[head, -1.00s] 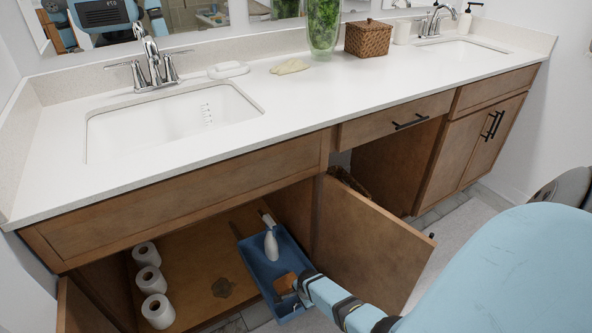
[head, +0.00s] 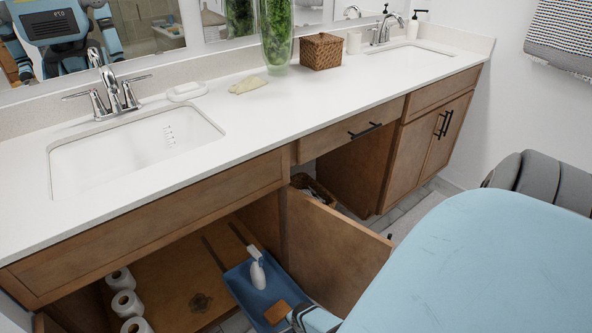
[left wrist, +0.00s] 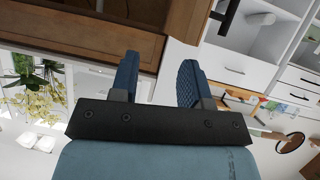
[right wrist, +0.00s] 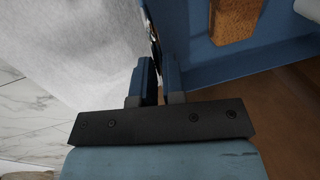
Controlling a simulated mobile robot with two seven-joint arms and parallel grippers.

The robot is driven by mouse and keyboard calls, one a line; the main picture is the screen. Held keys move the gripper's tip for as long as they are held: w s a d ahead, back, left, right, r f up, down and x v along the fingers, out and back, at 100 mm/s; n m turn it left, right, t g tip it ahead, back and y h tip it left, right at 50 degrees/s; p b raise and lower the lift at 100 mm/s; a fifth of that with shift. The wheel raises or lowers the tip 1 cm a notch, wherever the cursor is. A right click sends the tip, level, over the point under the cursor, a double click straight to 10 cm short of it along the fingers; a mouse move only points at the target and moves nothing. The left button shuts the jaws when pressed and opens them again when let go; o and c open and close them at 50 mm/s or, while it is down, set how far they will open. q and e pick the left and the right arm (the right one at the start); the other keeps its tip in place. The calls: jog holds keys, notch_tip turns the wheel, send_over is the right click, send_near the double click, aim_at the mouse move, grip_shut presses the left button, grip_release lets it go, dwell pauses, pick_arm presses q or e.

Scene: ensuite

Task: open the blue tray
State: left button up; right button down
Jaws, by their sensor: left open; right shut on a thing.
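The blue tray (head: 240,292) sits low in the open cabinet under the left sink, out past the front of the cabinet floor, with dark rails (head: 214,254) showing behind it. It holds a white spray bottle (head: 258,275) and a brown brush-like block (head: 276,313). My right gripper (head: 291,318) is at the tray's front edge. The right wrist view shows its fingers (right wrist: 158,75) closed on the thin edge beside the blue tray wall (right wrist: 205,62). My left gripper (left wrist: 160,80) is open and empty, away from the tray, and is outside the head view.
The open cabinet door (head: 325,250) stands to the right of the tray. Several toilet rolls (head: 127,303) stand at the cabinet's left. The countertop (head: 230,120) carries a wicker box (head: 321,51) and a green vase (head: 275,35). A grey chair (head: 545,180) is at the right.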

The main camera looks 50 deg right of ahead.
jog(key=shift+a, duration=0.1)
jog(key=c, duration=1.2)
grip_release()
pick_arm(q)
jog(key=shift+g+y, duration=0.6)
jog(key=r+p, duration=0.1)
jog(key=p, duration=0.4)
jog(key=a+r+p, duration=0.1)
jog(key=r+p, duration=0.1)
jog(key=p, duration=0.3)
jog(key=s+r+p, duration=0.1)
jog(key=r+p, duration=0.1)
jog(key=p, duration=0.2)
jog(key=shift+a+p, duration=0.3)
jog(key=shift+p, duration=0.1)
pick_arm(e)
notch_tip(320, 180, up, 14)
jog(key=s, duration=0.2)
jog(key=shift+s+a+f, duration=0.25)
jog(key=shift+s+a, duration=0.05)
jog(key=shift+s, duration=0.05)
pick_arm(q)
jog(key=shift+a+f, duration=0.15)
jog(key=shift+a, duration=0.05)
jog(key=shift+d, duration=0.1)
